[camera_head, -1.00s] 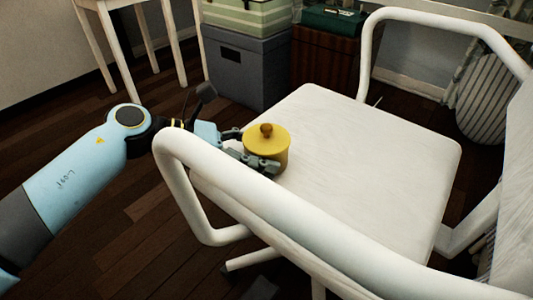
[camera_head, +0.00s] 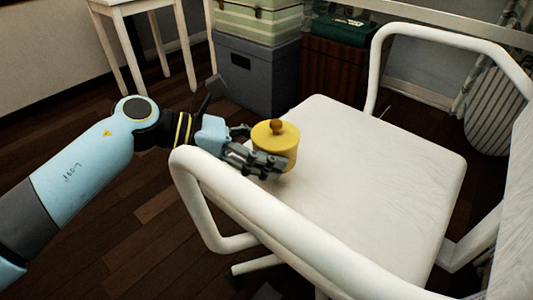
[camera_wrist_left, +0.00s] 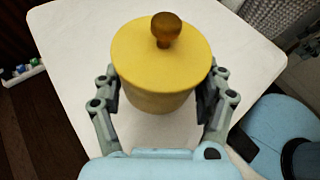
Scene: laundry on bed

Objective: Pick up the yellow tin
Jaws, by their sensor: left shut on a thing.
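The yellow tin (camera_head: 274,148) is round, with a flat lid and a brown knob, and is upright at the left part of the white chair seat (camera_head: 385,185). My left gripper (camera_head: 264,154) reaches over the chair's left armrest with its fingers on both sides of the tin. In the left wrist view the tin (camera_wrist_left: 162,62) sits between the two fingers, and the gripper (camera_wrist_left: 160,95) is shut on it. I cannot tell whether the tin's base touches the seat.
The white armrest (camera_head: 290,232) curves in front of and below my left gripper. Grey and green-striped boxes (camera_head: 257,75) and a dark wooden box (camera_head: 333,65) stand behind the chair. A white-legged table (camera_head: 115,50) is at the back left. The rest of the seat is clear.

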